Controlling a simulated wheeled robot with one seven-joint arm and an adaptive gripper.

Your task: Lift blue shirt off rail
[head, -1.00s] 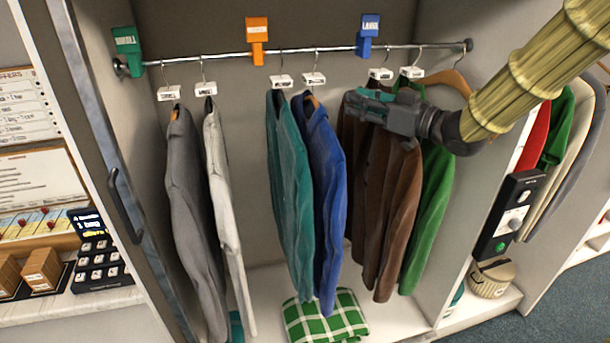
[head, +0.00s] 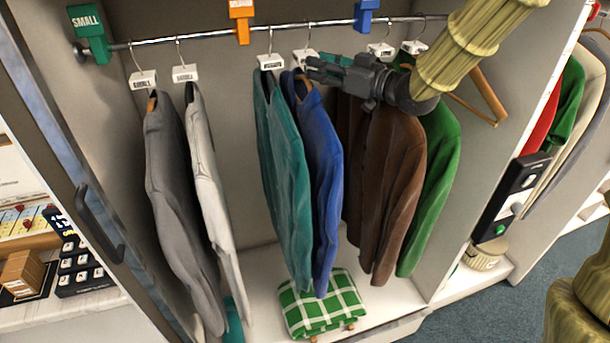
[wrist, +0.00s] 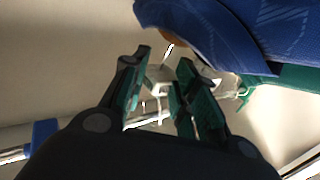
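The blue shirt (head: 322,165) hangs from the rail (head: 200,36) on a hanger with a white size tag (head: 304,57), just right of a teal shirt (head: 281,165). My gripper (head: 312,68) is at the blue shirt's hanger, by the tag and collar. In the wrist view the blue shirt (wrist: 230,30) fills the top right, and my gripper (wrist: 160,85) has its fingers apart, with the white tag and hanger neck showing between or just beyond them. I cannot tell whether the fingers touch the hanger.
Grey (head: 172,200) and white (head: 207,170) garments hang left; brown (head: 390,180) and green (head: 440,150) ones hang right, close to my arm. Green, orange and blue dividers (head: 367,14) sit on the rail. A folded green checked cloth (head: 320,303) lies on the floor below.

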